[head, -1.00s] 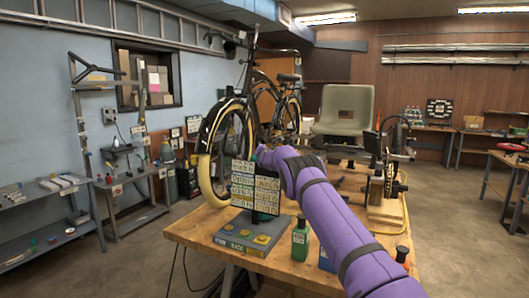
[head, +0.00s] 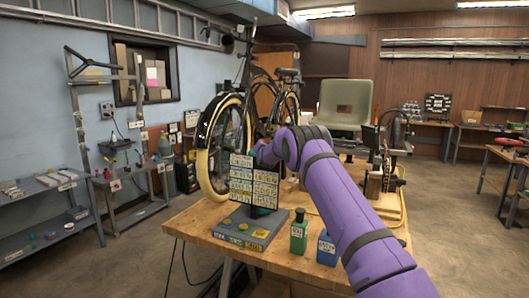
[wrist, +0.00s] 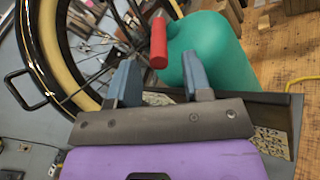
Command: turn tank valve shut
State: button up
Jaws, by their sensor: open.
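A rounded teal tank (wrist: 212,60) fills the upper middle of the wrist view. A red cylindrical handle (wrist: 159,42), apparently the tank's valve handle, stands at its left side. My gripper (wrist: 161,62) is open, with its two blue-grey fingers spread apart. In the wrist view the red handle appears in the gap between the fingertips. I cannot tell whether a finger touches it. In the head view my purple arm reaches over the bench, and my gripper and most of the tank are hidden behind the label board (head: 254,184).
The wooden bench (head: 200,217) carries the label board on a grey base with yellow buttons (head: 243,226), a green bottle (head: 299,232) and a blue container (head: 326,248). A bicycle (head: 228,140) stands behind. Grey shelves (head: 45,215) are at the left.

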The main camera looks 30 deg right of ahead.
jog(key=v, duration=0.6)
jog(key=shift+s, duration=0.2)
jog(key=shift+a, duration=0.1)
